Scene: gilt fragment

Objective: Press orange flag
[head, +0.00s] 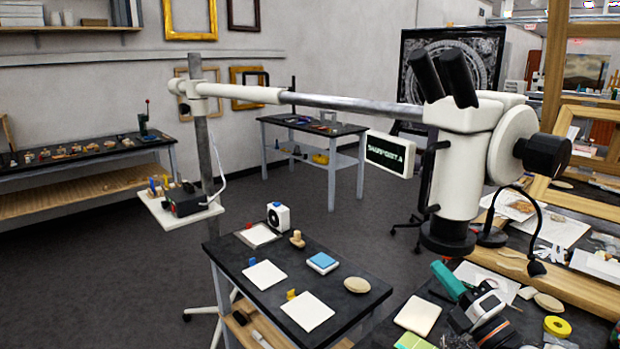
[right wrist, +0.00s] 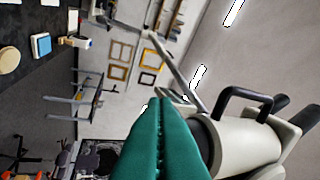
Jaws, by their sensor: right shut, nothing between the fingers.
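A small yellow-orange flag (head: 291,294) stands at the back edge of a white square sheet (head: 307,312) on the small dark-topped table (head: 345,312). A red flag (head: 248,226) stands by a farther white sheet (head: 258,236) on the same table. My right gripper (head: 438,268) has teal fingers and is to the right of the table, apart from the flags. In the right wrist view its fingers (right wrist: 160,115) are shut with nothing between them. I cannot make out the yellow-orange flag in that view. My left gripper is not in view.
A large white microscope (head: 455,175) on a long boom hangs above and behind my right gripper. The small table also holds a blue-topped block (head: 322,263), a beige oval (head: 357,285) and a wooden stamp (head: 297,239). The bench at right is cluttered.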

